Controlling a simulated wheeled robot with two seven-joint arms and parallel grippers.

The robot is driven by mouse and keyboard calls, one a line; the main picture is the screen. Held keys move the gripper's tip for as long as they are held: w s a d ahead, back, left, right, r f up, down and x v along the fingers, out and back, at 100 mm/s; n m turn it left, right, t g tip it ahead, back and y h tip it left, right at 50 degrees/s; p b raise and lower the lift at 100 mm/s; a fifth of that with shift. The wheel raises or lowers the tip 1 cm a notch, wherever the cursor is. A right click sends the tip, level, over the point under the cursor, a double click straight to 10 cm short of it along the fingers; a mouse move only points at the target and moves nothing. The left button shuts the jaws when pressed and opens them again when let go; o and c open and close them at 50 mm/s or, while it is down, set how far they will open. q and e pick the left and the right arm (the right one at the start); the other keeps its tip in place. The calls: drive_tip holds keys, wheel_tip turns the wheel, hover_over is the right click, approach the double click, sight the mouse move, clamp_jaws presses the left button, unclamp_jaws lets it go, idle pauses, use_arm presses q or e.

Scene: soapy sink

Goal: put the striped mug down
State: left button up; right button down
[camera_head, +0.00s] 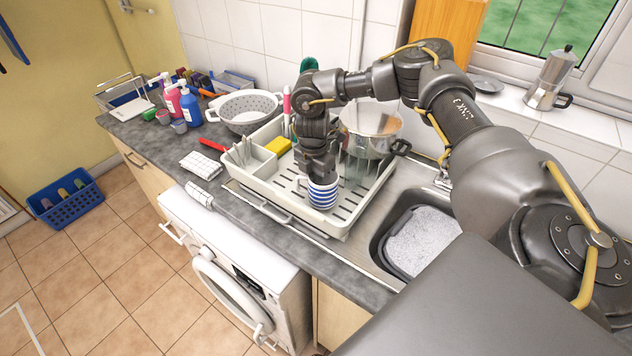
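The striped mug (323,194), white with blue bands, is upright at the front part of the cream dish rack (358,203). I cannot tell whether its base touches the rack floor. My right arm reaches in from the right, and my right gripper (319,176) points down at the mug's rim, right over it. The fingertips are hidden at the mug, so their opening does not show. My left gripper is not in view.
In the rack are a yellow sponge (278,146), cutlery (243,152) and a steel pot (368,132). A foamy sink basin (422,240) lies to the right. A white colander (245,112) and soap bottles (189,108) stand at the left. A moka pot (551,80) stands on the sill.

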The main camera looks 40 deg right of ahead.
drive_tip(key=shift+f, duration=1)
drive_tip(key=c, duration=1.6)
unclamp_jaws()
drive_tip(key=shift+f, duration=0.1)
drive_tip(key=shift+o, duration=0.2)
drive_tip(key=shift+r, duration=0.55)
wheel_tip(320, 180, up, 11)
drive_tip(key=b, duration=0.2)
drive_tip(key=shift+a+r+b, duration=0.15)
drive_tip(key=shift+b, duration=0.2)
